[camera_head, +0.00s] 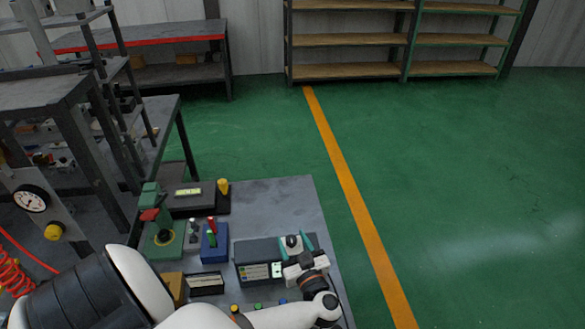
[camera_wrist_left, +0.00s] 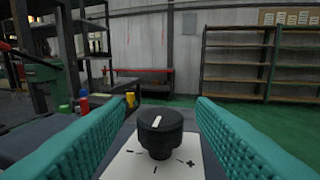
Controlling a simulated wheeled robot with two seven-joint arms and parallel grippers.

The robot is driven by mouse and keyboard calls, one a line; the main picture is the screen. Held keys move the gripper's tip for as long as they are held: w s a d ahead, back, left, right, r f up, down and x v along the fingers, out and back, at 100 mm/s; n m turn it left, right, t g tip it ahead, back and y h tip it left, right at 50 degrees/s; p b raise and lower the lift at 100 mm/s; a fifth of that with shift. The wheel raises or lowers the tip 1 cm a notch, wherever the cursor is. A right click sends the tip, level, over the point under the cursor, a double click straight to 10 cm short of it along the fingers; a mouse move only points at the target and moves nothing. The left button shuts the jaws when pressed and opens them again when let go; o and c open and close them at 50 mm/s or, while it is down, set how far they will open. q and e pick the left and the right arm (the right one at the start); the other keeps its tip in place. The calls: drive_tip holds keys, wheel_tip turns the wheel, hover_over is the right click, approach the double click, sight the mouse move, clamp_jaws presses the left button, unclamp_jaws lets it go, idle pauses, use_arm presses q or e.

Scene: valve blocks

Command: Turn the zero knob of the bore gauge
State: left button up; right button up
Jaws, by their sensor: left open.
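A black round knob (camera_wrist_left: 160,131) with a white line on its top stands on a white plate (camera_wrist_left: 120,163) marked with minus and plus signs. The knob also shows in the head view (camera_head: 292,241), at the far right part of a dark box (camera_head: 252,250) with a small display panel. My left gripper (camera_head: 296,245) is open, its teal fingers on either side of the knob with a gap on both sides. My right gripper is out of view.
The grey table (camera_head: 285,200) also holds a blue block (camera_head: 214,245) with a red-topped part, a green device (camera_head: 163,240) and a dark box with a yellow knob (camera_head: 223,186). A round dial (camera_head: 31,198) stands at left. The table's back right corner is bare.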

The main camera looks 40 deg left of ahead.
use_arm(q)
drive_tip(key=shift+x, duration=0.8)
